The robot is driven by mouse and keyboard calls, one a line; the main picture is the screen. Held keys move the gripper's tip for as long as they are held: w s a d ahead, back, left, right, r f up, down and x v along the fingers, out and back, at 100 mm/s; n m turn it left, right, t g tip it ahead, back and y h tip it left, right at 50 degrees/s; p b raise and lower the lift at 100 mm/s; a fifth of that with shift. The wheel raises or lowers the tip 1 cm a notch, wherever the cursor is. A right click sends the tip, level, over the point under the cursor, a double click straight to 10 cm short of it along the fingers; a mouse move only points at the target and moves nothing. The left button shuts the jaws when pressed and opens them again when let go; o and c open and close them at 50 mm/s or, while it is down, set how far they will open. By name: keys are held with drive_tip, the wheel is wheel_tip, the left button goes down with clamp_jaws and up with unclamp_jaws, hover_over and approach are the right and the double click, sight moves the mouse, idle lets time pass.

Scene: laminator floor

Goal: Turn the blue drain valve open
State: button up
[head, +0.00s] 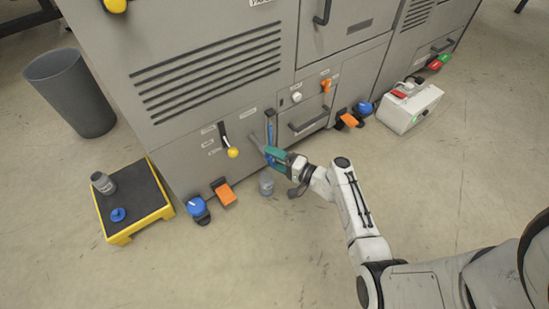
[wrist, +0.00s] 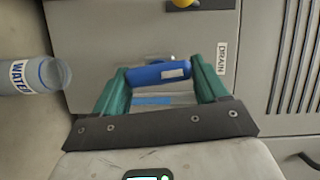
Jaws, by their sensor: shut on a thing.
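The blue drain valve handle (head: 269,126) is on the lower front of the grey machine, pointing up in the head view. In the wrist view the blue handle (wrist: 158,73) lies between my green fingers, spanning from one to the other, beside a DRAIN label (wrist: 222,58). My gripper (head: 266,150) is at the handle's lower part in the head view, and it also shows in the wrist view (wrist: 160,80), closed on the handle. The valve body behind the fingers is mostly hidden.
A clear WATER bottle (head: 266,184) stands on the floor just below my gripper. A yellow-knobbed lever (head: 232,152) is left of the valve. Blue casters and orange pedals line the machine's base. A yellow-edged step (head: 122,236) stands left. The front floor is clear.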

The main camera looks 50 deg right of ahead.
drive_tip(key=o, duration=1)
drive_tip(key=s+p, duration=0.1)
drive_tip(key=s, duration=0.2)
drive_tip(key=s+d+p, duration=0.1)
drive_tip(key=s, duration=0.3)
drive_tip(key=s+p, duration=0.1)
drive_tip(key=s, duration=0.2)
drive_tip(key=shift+s+d+r, duration=0.15)
drive_tip(key=shift+s+r, duration=0.05)
drive_tip(key=shift+s, duration=0.2)
